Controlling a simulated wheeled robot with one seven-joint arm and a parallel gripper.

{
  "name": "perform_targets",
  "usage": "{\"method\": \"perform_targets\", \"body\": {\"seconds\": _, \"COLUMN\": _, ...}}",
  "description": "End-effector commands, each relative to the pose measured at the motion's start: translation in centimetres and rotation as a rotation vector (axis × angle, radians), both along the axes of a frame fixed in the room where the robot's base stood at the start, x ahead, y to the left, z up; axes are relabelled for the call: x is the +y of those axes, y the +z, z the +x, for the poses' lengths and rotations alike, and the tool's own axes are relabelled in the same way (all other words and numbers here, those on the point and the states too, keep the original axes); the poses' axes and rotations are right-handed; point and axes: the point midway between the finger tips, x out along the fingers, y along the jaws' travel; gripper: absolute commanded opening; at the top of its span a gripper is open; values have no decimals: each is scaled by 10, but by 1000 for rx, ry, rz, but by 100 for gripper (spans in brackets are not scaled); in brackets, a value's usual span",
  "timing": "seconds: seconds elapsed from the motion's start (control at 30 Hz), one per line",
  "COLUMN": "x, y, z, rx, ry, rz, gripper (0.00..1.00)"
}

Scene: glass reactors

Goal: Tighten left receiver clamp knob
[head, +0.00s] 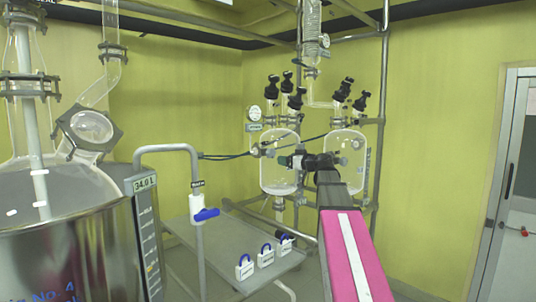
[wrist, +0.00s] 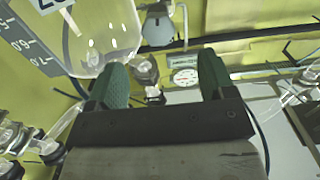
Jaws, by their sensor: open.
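The left receiver (head: 279,178) is a clear glass vessel on the rear frame, with black-capped ports on top. A small clamp fitting (head: 257,151) is at its left side; I cannot clearly make out its knob. My gripper (head: 284,161) is in front of the left receiver and hides part of it. In the wrist view my gripper (wrist: 163,70) has its two green fingers apart, with nothing held between them. A metal and glass fitting (wrist: 147,70) shows beyond the gap, nearer the left finger. I cannot tell whether it is the clamp knob.
The right receiver (head: 346,150) stands close beside the left one. A round gauge (head: 255,113) is above left. A grey cart (head: 218,250) holds white padlock-like tags (head: 265,257). A large steel reactor (head: 70,255) fills the left. Thin dark hoses (head: 225,156) run behind.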

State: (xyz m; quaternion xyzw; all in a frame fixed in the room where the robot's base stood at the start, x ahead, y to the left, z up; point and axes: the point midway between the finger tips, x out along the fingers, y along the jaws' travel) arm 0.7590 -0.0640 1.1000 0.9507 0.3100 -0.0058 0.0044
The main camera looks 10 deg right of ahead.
Motion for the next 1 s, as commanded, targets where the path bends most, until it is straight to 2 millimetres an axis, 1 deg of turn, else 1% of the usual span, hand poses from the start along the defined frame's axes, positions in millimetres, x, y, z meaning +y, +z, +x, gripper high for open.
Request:
{"method": "perform_targets", "body": {"seconds": 0.03, "x": -1, "y": 5, "z": 1, "rx": -11, "ry": -2, "rz": 0, "gripper": 76}}
{"method": "perform_targets", "body": {"seconds": 0.1, "x": -1, "y": 7, "z": 3, "rx": -17, "ry": -2, "rz": 2, "gripper": 76}}
{"method": "perform_targets", "body": {"seconds": 0.23, "x": 6, "y": 7, "z": 14, "rx": -17, "ry": -1, "rz": 2, "gripper": 76}}
{"method": "perform_targets", "body": {"seconds": 0.5, "x": 35, "y": 7, "z": 53, "rx": -16, "ry": -1, "rz": 2, "gripper": 76}}
{"method": "perform_targets", "body": {"seconds": 0.7, "x": 52, "y": 7, "z": 76, "rx": -15, "ry": -1, "rz": 3, "gripper": 76}}
{"method": "perform_targets", "body": {"seconds": 0.83, "x": 58, "y": 6, "z": 85, "rx": -15, "ry": -1, "rz": 3, "gripper": 76}}
{"method": "perform_targets", "body": {"seconds": 1.0, "x": 61, "y": 6, "z": 88, "rx": -15, "ry": -2, "rz": 1, "gripper": 76}}
